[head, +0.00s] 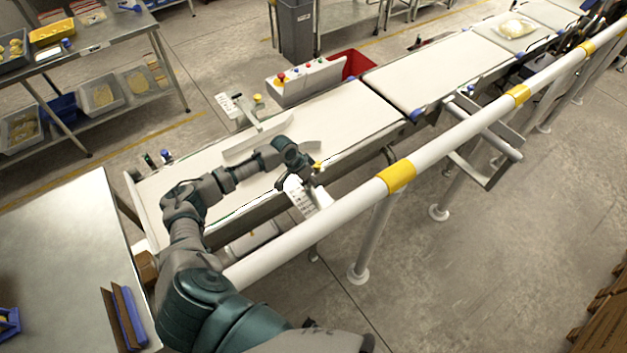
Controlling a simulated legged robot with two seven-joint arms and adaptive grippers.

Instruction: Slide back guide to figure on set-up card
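The back guide (257,140) is a pale rail along the far side of the belt. A marked white plate (229,104) and a yellow knob (258,100) stand behind it. A front guide (308,146) shows partly behind my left gripper. A white strip with dark marks (301,196) and a second yellow knob (318,165) are at the near edge. My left gripper (304,176) is over the near edge, close to that knob and apart from the back guide. Its fingers are too small and overlapped to tell whether open. My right gripper is out of view. I cannot make out a set-up card.
A white rail with yellow bands (346,206) runs along the near side of the belt (345,112). A control box with coloured buttons (307,79) and a red bin (357,64) stand behind. A steel table (60,235) is at left. A bag (514,28) lies far along the line.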

